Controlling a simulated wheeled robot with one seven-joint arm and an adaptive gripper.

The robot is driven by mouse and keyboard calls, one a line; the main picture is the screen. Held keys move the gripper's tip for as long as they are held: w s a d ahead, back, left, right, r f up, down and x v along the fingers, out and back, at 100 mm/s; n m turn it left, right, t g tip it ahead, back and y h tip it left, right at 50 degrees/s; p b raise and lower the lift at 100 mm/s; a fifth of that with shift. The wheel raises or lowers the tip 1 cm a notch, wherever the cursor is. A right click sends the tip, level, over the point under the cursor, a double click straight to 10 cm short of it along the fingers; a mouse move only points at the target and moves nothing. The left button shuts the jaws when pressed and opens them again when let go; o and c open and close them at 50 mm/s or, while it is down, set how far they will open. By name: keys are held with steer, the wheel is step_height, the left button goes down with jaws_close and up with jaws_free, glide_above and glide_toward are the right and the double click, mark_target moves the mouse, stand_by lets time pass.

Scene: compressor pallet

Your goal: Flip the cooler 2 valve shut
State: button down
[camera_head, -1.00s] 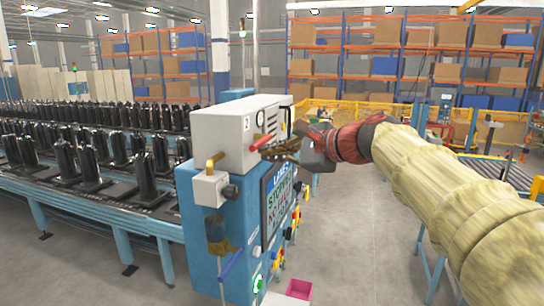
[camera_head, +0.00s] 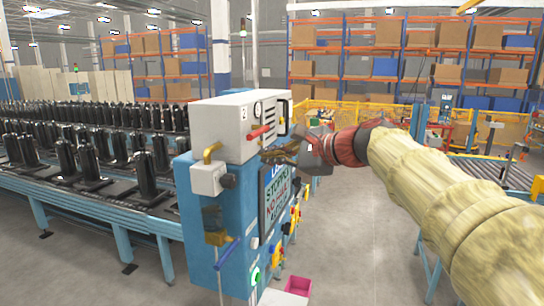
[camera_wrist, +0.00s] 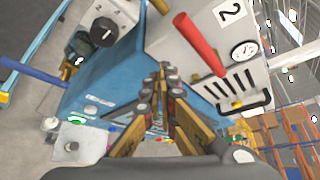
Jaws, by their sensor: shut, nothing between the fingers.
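A red lever handle (camera_head: 258,132) sticks out from the white box on top of the blue cabinet. In the wrist view the red handle (camera_wrist: 200,45) slants beside a "2" label (camera_wrist: 230,12) and a round gauge (camera_wrist: 243,50). My gripper (camera_head: 268,156) is shut and empty, just below the red lever in the head view. In the wrist view my gripper's fingertips (camera_wrist: 168,75) are together, left of and below the handle with a visible gap. The lever's pivot is not clearly visible.
The blue cabinet (camera_head: 215,268) carries a screen (camera_head: 277,205), a yellow handle (camera_head: 212,152) and a blue handle (camera_head: 229,253). A black grab handle (camera_wrist: 248,104) is on the white box. Conveyors with black parts stand left.

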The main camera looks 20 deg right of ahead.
steer(key=s+d+r+b, duration=0.1)
steer(key=s+d+r, duration=0.3)
steer(key=d, duration=0.3)
steer(key=shift+s+r, duration=0.3)
steer(key=shift+s, duration=0.2)
steer(key=shift+d, duration=0.1)
